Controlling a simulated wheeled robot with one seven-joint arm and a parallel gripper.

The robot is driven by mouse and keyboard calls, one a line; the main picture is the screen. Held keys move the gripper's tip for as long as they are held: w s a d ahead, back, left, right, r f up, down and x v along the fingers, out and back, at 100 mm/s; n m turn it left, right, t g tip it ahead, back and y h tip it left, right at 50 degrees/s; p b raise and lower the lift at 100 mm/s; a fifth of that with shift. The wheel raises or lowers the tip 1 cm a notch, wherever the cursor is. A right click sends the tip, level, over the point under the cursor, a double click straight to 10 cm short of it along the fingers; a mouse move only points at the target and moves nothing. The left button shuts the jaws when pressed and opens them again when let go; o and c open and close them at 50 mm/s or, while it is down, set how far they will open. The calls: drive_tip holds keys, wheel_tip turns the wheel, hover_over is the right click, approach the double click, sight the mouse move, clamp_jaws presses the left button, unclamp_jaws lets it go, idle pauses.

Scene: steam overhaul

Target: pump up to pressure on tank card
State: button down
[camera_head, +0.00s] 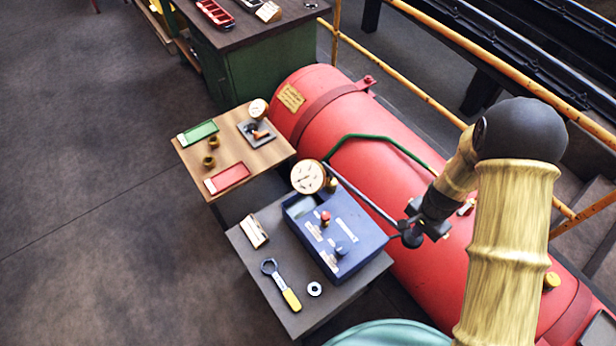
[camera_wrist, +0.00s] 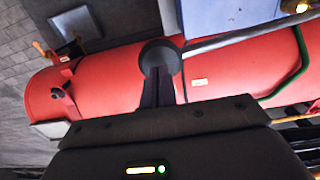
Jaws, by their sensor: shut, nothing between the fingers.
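The red tank (camera_head: 390,150) lies diagonally across the head view. A yellow card (camera_head: 291,97) with lettering too small to read is on its far end. A round white gauge (camera_head: 308,177) stands at the back of the blue box (camera_head: 345,236). A grey lever (camera_head: 362,194) runs from beside the gauge to a dark ball knob (camera_head: 411,238). My gripper (camera_head: 414,222) is shut and empty at the knob. In the wrist view, its fingers (camera_wrist: 158,85) point at the knob (camera_wrist: 160,58); I cannot tell whether they touch it. The gauge needle is too small to read.
The grey table (camera_head: 283,300) also holds a yellow-handled wrench (camera_head: 281,284), a ring (camera_head: 314,289) and a small card stand (camera_head: 253,231). Yellow railing (camera_head: 450,110) runs behind the tank. Open floor lies left.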

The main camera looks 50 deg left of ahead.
drive_tip(key=shift+f+b, duration=0.55)
drive_tip(key=shift+f, duration=0.35)
wheel_tip(320, 180, down, 14)
drive_tip(key=b, duration=1)
wheel_tip(320, 180, up, 16)
drive_tip(key=p, duration=1.2)
drive_tip(key=shift+r, duration=0.15)
drive_tip(key=shift+f+b, duration=0.85)
drive_tip(key=shift+f, duration=0.3)
